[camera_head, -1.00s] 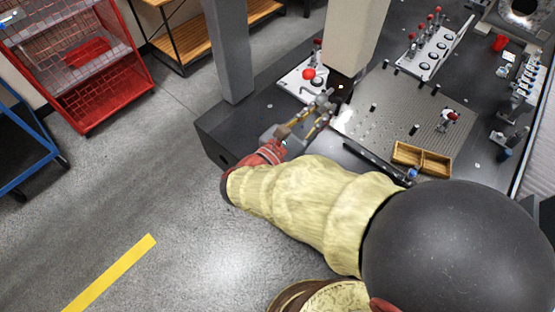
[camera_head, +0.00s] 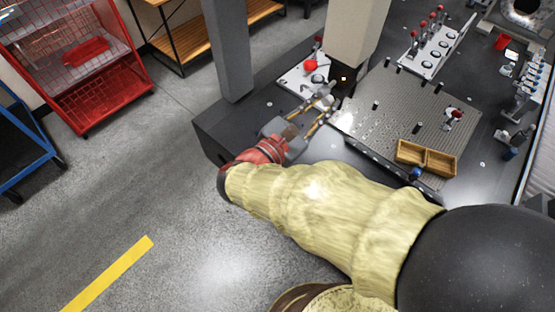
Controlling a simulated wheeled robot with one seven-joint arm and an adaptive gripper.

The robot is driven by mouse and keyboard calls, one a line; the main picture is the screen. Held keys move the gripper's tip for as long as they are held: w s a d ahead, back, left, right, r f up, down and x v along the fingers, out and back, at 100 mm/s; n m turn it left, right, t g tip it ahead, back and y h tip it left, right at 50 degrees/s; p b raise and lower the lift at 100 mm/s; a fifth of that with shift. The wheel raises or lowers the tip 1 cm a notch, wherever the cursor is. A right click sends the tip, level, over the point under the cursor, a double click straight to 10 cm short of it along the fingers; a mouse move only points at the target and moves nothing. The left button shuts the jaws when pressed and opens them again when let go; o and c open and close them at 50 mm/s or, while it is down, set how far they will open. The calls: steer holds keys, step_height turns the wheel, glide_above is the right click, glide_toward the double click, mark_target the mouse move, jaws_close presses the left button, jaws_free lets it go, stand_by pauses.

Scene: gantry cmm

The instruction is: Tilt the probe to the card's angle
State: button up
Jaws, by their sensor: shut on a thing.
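My gripper (camera_head: 326,101) reaches in from the lower left, its two bronze-coloured fingers converging on a small grey part under the gantry column. This part appears to be the probe (camera_head: 331,98), and the fingers are shut on it. It hangs beside the dark lower end (camera_head: 342,84) of the pale column (camera_head: 354,35). Its exact tilt is too small to read, and the fingertips partly hide it. I cannot make out a card showing an angle.
A perforated metal plate (camera_head: 405,105) lies right of the gripper, with a wooden two-part tray (camera_head: 426,158) at its front. A white rack with red-topped styli (camera_head: 430,50) stands behind. A grey post (camera_head: 228,50) rises left of the gripper.

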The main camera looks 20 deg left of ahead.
steer(key=shift+f+m+b, duration=0.1)
steer(key=shift+m+b, duration=2.9)
steer(key=shift+b, duration=1.1)
steer(key=o, duration=0.8)
steer(key=v, duration=0.7)
steer(key=shift+p, duration=0.45)
